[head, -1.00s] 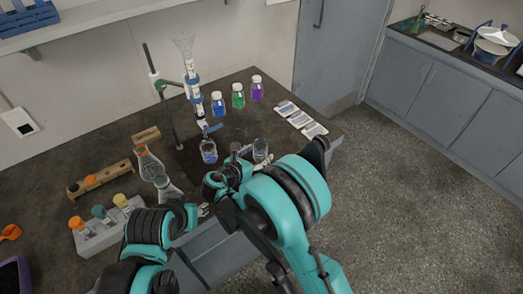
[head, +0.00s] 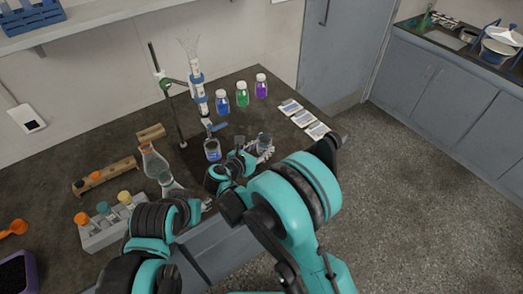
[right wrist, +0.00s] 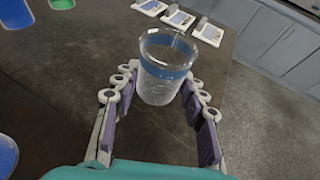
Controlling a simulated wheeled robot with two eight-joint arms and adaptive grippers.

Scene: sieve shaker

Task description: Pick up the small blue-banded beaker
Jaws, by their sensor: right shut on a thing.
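The small blue-banded beaker (right wrist: 163,68) is clear glass and stands upright between the two fingers of my right gripper (right wrist: 160,97) in the right wrist view. The fingers are shut on its sides. In the head view the beaker (head: 264,142) shows beyond my right gripper (head: 252,150), near the right part of the bench. Whether its base touches the bench is hard to tell. Another beaker with blue on it (head: 212,150) stands below the burette. My left gripper (head: 203,204) is low at the bench's front edge, mostly hidden by its own arm.
The burette stand (head: 166,95) and three capped bottles, blue (head: 222,103), green (head: 242,95) and purple (head: 261,87), stand behind. A conical flask (head: 153,163) and vial rack (head: 108,222) are at the left.

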